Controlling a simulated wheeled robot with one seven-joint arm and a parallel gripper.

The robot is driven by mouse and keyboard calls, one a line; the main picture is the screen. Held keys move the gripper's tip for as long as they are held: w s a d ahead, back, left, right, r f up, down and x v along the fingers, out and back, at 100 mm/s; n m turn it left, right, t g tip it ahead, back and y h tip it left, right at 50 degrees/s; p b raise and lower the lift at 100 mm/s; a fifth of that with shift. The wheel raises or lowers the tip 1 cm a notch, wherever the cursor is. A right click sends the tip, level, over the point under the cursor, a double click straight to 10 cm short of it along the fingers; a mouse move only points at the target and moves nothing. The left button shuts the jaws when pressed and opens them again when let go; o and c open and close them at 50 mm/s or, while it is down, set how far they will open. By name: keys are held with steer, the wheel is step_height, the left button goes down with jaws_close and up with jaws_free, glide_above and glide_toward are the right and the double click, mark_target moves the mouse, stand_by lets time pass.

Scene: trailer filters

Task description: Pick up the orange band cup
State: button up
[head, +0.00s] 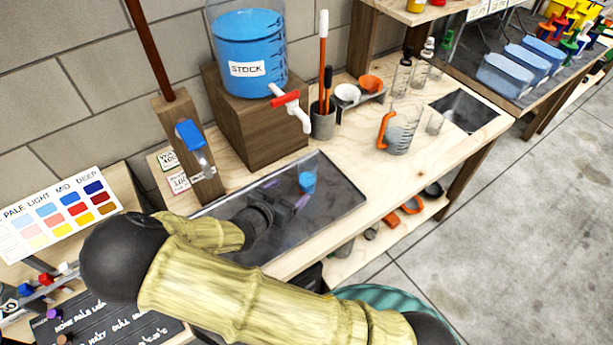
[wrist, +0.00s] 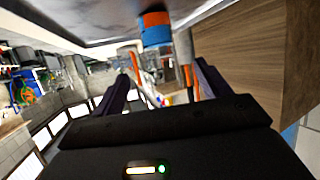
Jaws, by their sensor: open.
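The orange band cup is a small blue cup with an orange band. It stands on a dark mat (head: 335,205) on the wooden bench; in the head view I see its blue part (head: 307,182). In the wrist view the cup (wrist: 156,34) is at the top centre, with the orange band towards the mat surface; this view looks upside down. My gripper (head: 289,193) is low over the mat, just short of the cup. Its purple-sided fingers are apart, with nothing held between them, and they also show in the wrist view (wrist: 162,75).
A wooden block (head: 250,130) bearing the blue stock tank (head: 248,50) stands behind the mat. A post (head: 187,150) with a blue-topped dispenser is left. A pot with tools (head: 323,120) and a jug with an orange handle (head: 402,128) stand at the right.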

mark_target(302, 181)
steer(key=x, duration=0.5)
steer(key=shift+w+d, duration=0.1)
steer(key=shift+w, duration=0.05)
steer(key=shift+w+d+f+p, duration=0.15)
steer(key=shift+w+d+p, duration=0.2)
steer(key=shift+w, duration=0.1)
steer(key=x, duration=0.4)
steer(key=shift+f+p, duration=0.1)
steer(key=shift+p, duration=0.3)
steer(key=shift+s, duration=0.1)
steer(key=c, duration=1.2)
steer(key=shift+r, duration=0.3)
